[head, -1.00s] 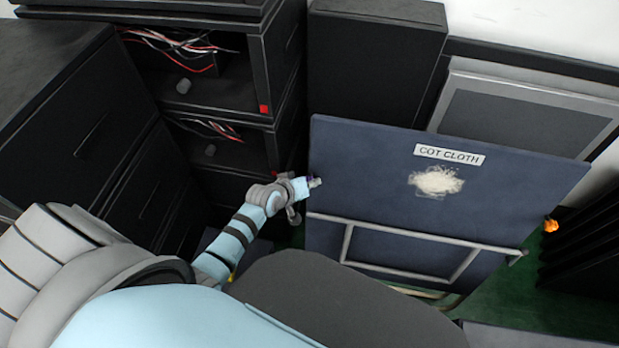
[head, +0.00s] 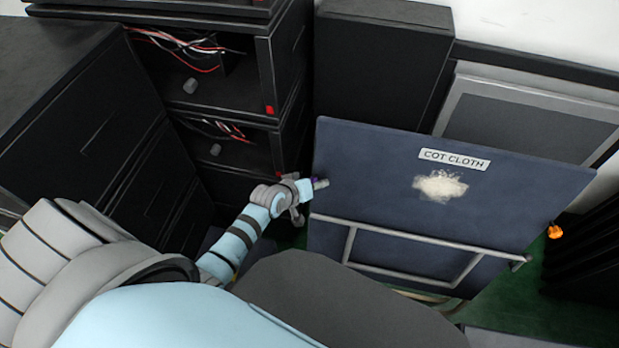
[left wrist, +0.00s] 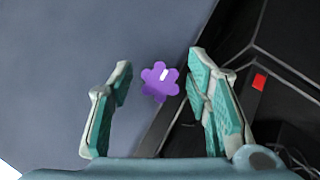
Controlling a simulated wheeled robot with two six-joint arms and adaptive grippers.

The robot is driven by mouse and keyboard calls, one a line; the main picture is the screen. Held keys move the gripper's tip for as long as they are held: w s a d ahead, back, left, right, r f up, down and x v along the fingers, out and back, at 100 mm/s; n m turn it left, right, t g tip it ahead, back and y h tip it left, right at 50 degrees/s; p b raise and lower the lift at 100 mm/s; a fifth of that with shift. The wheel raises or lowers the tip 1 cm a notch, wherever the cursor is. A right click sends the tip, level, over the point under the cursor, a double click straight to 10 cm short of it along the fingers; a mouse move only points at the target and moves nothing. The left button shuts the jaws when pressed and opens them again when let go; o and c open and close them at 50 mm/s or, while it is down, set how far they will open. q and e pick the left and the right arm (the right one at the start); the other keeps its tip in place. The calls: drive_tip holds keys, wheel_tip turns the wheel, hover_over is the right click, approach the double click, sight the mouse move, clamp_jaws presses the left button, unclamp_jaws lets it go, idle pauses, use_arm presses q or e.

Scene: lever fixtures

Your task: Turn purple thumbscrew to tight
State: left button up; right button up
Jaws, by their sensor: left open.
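The purple thumbscrew (left wrist: 160,81) shows in the left wrist view as a lobed knob with a white mark pointing up and slightly right. It sits at the left edge of the blue COT CLOTH panel (head: 400,195). I cannot tell how far the fingertips are from the knob. My right gripper is not in view.
Black cabinets (head: 95,150) and open racks with wires (head: 200,60) stand left of the panel. A metal frame (head: 405,228) crosses the panel's lower part. Green floor (head: 500,310) shows below right.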

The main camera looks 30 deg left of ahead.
use_arm(q)
drive_tip(key=v, duration=1.1)
drive_tip(key=shift+s+r, duration=0.2)
drive_tip(key=shift+r, duration=0.05)
drive_tip(key=shift+d, duration=0.1)
